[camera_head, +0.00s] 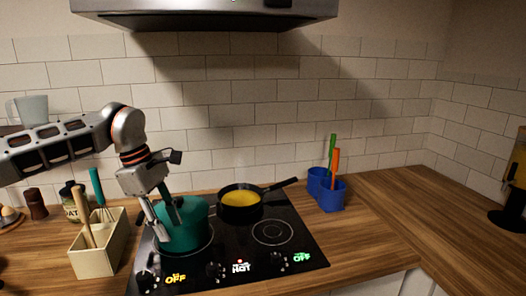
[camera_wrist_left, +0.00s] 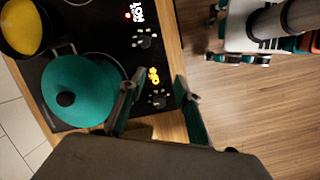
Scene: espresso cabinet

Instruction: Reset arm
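My left arm comes in from the left in the head view. Its gripper (camera_head: 158,207) points down at the front left of the hob, in front of the lidded teal pot (camera_head: 186,228). In the left wrist view the two fingers of this gripper (camera_wrist_left: 157,97) are spread apart with nothing between them. One finger overlaps the edge of the teal pot (camera_wrist_left: 75,88) in that view; I cannot tell whether they touch. My right gripper is not identifiable in either view.
A black pan (camera_head: 240,207) with yellow contents sits on the black hob (camera_head: 290,258). A utensil box (camera_head: 98,255) stands left of the hob, blue utensil holders (camera_head: 331,195) to its right. A range hood (camera_head: 205,10) hangs above. The right counter (camera_head: 420,205) is largely clear.

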